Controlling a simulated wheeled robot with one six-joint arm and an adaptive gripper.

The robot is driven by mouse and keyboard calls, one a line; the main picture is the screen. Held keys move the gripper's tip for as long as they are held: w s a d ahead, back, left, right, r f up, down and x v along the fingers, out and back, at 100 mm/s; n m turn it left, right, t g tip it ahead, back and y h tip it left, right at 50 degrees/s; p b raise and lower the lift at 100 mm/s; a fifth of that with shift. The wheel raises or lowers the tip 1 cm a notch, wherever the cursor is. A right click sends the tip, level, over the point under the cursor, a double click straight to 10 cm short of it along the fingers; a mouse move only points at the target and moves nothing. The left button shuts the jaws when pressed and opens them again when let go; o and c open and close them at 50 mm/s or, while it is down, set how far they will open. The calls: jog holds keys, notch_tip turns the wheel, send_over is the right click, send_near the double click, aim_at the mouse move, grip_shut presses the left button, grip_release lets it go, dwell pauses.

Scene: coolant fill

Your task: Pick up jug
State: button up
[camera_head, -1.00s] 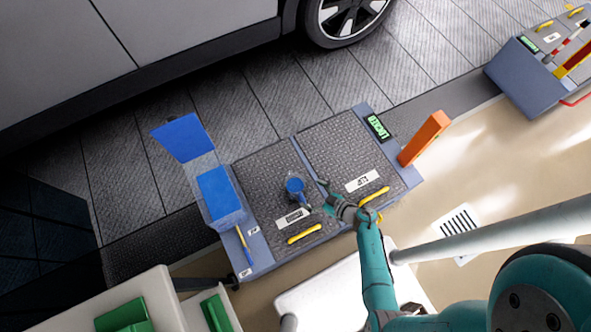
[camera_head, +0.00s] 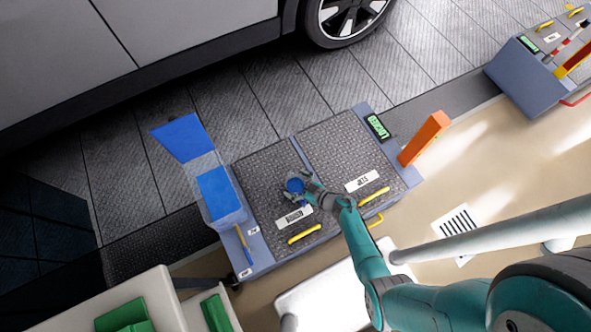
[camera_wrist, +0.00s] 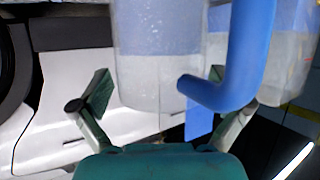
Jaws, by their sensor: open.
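In the wrist view my gripper (camera_wrist: 165,100) is open, one finger on each side of the jug's body, with the handle toward the right finger.
Yellow handles (camera_head: 305,234) line the bench's front edge. An orange post (camera_head: 424,139) stands at its right end. The right mat (camera_head: 345,150) is clear.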

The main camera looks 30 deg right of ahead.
jog(key=c, duration=1.7)
jog(key=shift+r, duration=0.1)
